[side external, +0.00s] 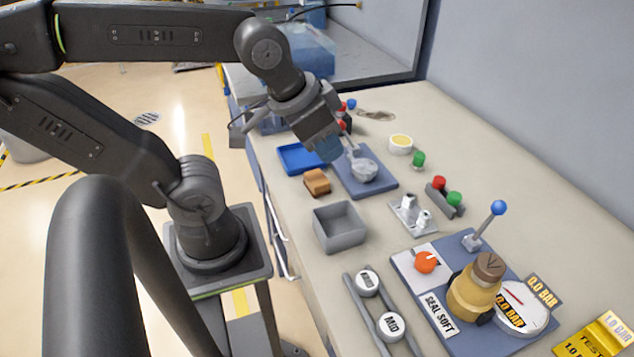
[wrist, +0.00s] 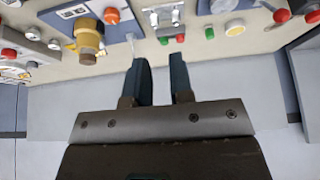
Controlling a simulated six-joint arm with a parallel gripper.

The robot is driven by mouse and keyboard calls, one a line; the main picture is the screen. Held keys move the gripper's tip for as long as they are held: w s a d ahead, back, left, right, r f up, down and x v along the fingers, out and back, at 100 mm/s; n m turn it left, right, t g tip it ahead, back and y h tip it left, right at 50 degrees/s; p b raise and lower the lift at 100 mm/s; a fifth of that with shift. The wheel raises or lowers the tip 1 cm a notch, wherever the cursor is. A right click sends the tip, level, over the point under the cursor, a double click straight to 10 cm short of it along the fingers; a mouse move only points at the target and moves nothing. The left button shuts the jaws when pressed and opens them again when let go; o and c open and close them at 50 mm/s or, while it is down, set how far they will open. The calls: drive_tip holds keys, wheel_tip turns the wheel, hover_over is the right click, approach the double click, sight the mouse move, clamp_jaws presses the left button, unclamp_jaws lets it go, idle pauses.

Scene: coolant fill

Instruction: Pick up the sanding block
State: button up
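The sanding block appears to be the small orange-brown block (side external: 317,182) on the bench, between the blue tray and the grey open bin in the side external view. I cannot make it out in the wrist view. My gripper (side external: 330,150) is above the bench, up and slightly right of the block and apart from it. In the wrist view my gripper (wrist: 160,62) shows two dark fingers with a clear gap and nothing between them.
Around the block are a blue tray (side external: 301,158), a grey bin (side external: 340,228) and a blue plate with a metal fitting (side external: 364,170). A valve panel with a brass-coloured fitting (side external: 474,292) and a blue-knobbed lever (side external: 485,226) stand nearer the camera. The bench's right strip is mostly clear.

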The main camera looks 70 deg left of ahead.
drive_tip(key=o, duration=1)
drive_tip(key=n+g, duration=0.5)
drive_tip(key=n, duration=1.3)
approach(317, 176)
drive_tip(key=shift+n+g, duration=0.3)
drive_tip(key=shift+n, duration=0.2)
wheel_tip(317, 176, down, 5)
drive_tip(key=shift+r, duration=0.15)
drive_tip(key=shift+w+f, duration=0.2)
drive_tip(key=shift+f, duration=2.65)
